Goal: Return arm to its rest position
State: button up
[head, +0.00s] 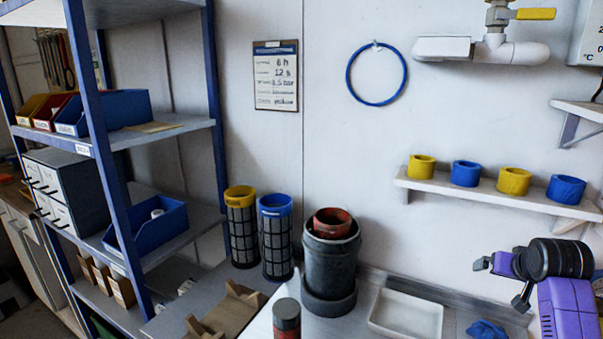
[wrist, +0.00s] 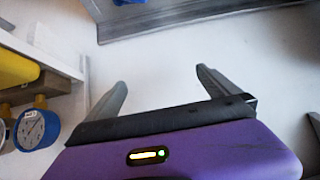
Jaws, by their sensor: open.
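My gripper (head: 501,284) is at the right of the head view, on the purple and black end of my arm. Its two dark fingers point left, apart, with nothing visible between them. In the wrist view the gripper (wrist: 162,82) shows its fingers wide apart over a plain pale surface. It touches nothing that I can see. Most of my arm is outside the head view.
A wall shelf (head: 480,195) with yellow and blue rings is above my gripper. A white tray (head: 406,314) and blue cloth (head: 486,330) lie below it. A grey cylindrical vessel (head: 331,265) and two mesh filters (head: 276,240) stand further left, beside a blue-framed rack (head: 98,135).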

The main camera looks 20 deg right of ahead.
jog(key=s+a+f+n+t, duration=0.1)
jog(key=a+t, duration=0.2)
jog(key=a, duration=0.6)
jog(key=s+a+f+n+t+h, duration=0.1)
jog(key=a+t, duration=0.2)
jog(key=a, duration=0.5)
jog(key=s+a+f+t, duration=0.1)
jog(key=s+a+t, duration=0.1)
jog(key=a, duration=0.7)
jog(key=s+a+f+n+y, duration=0.1)
jog(key=s+a+n+y, duration=0.2)
jog(key=s+a, duration=0.8)
jog(key=s+a+f+n+y, duration=0.1)
jog(key=s+a+n+y, duration=0.3)
jog(key=s+a, duration=0.6)
jog(key=s, duration=0.7)
jog(key=shift+s+a+y, duration=0.2)
jog(key=shift+a+y, duration=0.1)
jog(key=shift+a, duration=0.1)
